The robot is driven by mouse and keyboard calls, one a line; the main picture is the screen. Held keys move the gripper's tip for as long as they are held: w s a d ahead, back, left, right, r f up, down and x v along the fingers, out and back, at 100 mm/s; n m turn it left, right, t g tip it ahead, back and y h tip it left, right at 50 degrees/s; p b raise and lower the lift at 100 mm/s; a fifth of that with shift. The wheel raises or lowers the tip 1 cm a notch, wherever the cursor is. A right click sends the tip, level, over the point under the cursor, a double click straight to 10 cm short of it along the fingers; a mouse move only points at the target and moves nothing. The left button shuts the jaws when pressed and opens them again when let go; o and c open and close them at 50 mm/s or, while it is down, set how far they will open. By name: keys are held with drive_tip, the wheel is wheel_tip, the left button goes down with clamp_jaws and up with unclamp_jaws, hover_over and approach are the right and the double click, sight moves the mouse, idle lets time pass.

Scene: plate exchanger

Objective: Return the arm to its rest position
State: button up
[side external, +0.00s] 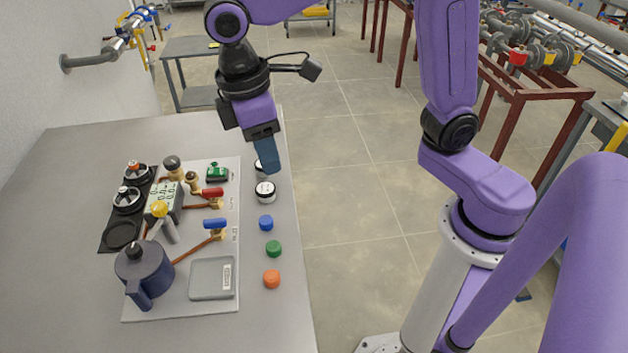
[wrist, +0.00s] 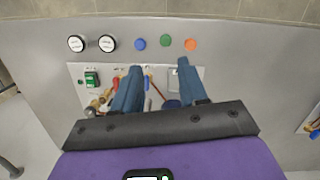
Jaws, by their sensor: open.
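My gripper (side external: 268,162) hangs over the right edge of the grey table (side external: 85,150), fingers pointing down. The board of valves and fittings (side external: 232,260) lies below the fingers in that view. My purple arm is bent above the table. The height of the fingertips above the table is hard to tell.
Blue (side external: 266,223), green (side external: 274,248) and orange (side external: 272,278) caps stand in a row along the table's right edge. On the board are a dark pot-like vessel (side external: 143,268), a grey scale (side external: 212,279) and lever valves. Open floor (side external: 345,230) lies right of the table.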

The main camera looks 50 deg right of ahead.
drive_tip(key=s+d+f+y, duration=0.1)
drive_tip(key=s+d+f, duration=0.1)
drive_tip(key=s+d, duration=0.5)
drive_tip(key=s+d+f+n+t, duration=0.1)
drive_tip(key=s+d+f, duration=0.2)
drive_tip(key=s+d, duration=0.4)
drive_tip(key=shift+s+d+y, duration=0.15)
drive_tip(key=shift+s+y, duration=0.25)
drive_tip(key=shift+s, duration=0.8)
